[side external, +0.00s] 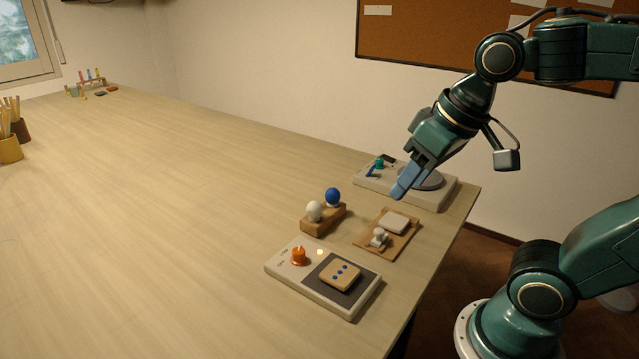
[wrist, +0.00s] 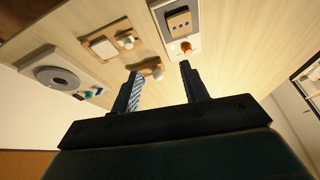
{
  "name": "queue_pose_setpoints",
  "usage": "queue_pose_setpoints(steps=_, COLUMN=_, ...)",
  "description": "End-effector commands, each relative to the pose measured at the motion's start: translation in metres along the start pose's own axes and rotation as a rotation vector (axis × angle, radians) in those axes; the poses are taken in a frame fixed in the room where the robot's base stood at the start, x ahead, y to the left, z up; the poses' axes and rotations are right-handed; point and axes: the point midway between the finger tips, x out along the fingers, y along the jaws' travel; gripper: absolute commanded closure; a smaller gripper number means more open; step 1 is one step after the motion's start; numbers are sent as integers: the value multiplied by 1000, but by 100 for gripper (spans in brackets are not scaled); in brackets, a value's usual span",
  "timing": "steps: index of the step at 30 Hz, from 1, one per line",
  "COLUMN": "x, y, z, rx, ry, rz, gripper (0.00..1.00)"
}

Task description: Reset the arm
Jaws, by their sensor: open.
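My gripper (side external: 399,190) hangs above the table's right end in the side view, tilted down to the left, near the box with the grey disc. In the wrist view my gripper (wrist: 158,70) has its two fingers well apart, with nothing held between them. One finger shows a blue striped face. From the side the fingers overlap. The fingertips are clear of the table (side external: 200,190) and the things on it.
Below stand a grey-disc box (side external: 440,197) with a teal knob, a wooden board (side external: 405,238) with a white tile, a wooden block (side external: 326,220) with white and blue balls, and a panel (side external: 290,272) with an orange knob (side external: 300,257) and dotted block (side external: 340,275). The table's middle is clear.

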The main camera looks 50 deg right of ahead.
Motion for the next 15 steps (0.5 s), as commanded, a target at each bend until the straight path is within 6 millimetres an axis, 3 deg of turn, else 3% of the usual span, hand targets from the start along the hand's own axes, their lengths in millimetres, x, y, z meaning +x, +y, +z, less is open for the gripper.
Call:
queue_pose_setpoints(steps=6, x=-2, y=8, z=25, rx=-90, ry=62, rz=7, gripper=55)
queue_pose_setpoints(steps=15, x=-1, y=11, z=32, rx=-122, ry=79, rz=11, gripper=55)
